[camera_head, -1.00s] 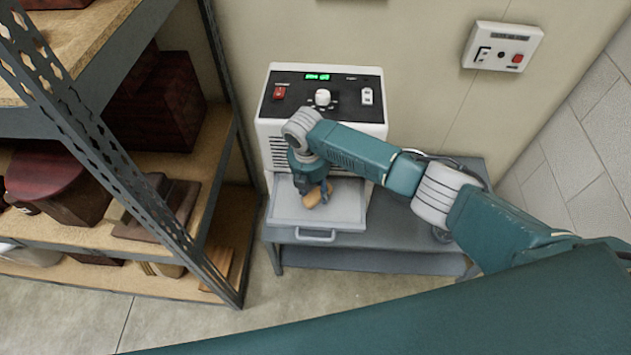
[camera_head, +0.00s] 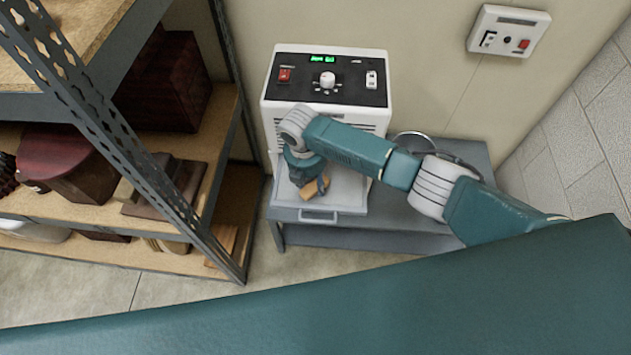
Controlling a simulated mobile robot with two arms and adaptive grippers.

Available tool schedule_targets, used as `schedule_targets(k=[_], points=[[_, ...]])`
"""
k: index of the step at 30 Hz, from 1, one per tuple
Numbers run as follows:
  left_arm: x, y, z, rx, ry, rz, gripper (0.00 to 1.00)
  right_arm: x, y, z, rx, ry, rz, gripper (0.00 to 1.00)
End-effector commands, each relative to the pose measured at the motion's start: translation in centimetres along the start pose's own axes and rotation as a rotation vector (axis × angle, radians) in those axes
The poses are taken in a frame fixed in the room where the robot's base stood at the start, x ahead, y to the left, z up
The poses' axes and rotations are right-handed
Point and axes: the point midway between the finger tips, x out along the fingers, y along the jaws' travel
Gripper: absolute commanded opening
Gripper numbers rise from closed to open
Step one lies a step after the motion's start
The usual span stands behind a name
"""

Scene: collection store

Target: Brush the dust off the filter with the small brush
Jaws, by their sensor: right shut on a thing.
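My right gripper (camera_head: 317,187) is shut on the small brush (camera_head: 307,190), whose tan wooden body shows below the fingers. The gripper and brush are over the pulled-out tray (camera_head: 345,190) at the front of the white machine. The tray looks light grey and flat inside; I take it for the filter drawer, and dust on it is too small to make out. Whether the bristles touch it I cannot tell. My wrist and forearm hide part of the tray and machine front. My left gripper is not in view.
The white machine (camera_head: 275,92) with a lit green display stands on a grey table (camera_head: 440,205) against the wall. A metal shelf unit (camera_head: 222,262) with wooden objects stands close at left. A switch box (camera_head: 507,32) is on the wall. My own teal body part fills the foreground.

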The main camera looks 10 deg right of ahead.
Motion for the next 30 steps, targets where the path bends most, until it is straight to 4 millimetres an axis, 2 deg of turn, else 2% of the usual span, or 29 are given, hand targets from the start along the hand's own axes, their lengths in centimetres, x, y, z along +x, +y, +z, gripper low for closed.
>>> schedule_targets(k=[9, 17, 30], points=[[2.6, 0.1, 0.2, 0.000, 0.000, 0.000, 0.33, 0.7, 1.9, 1.8, 0.001, 0.000, 0.001, 0.15], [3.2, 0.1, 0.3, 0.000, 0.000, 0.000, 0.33, 0.6, 2.6, 2.5, 0.000, -0.001, 0.000, 0.16], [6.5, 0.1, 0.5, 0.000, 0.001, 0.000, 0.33, 0.8, 5.1, 4.9, 0.001, -0.001, 0.003, 0.15]])
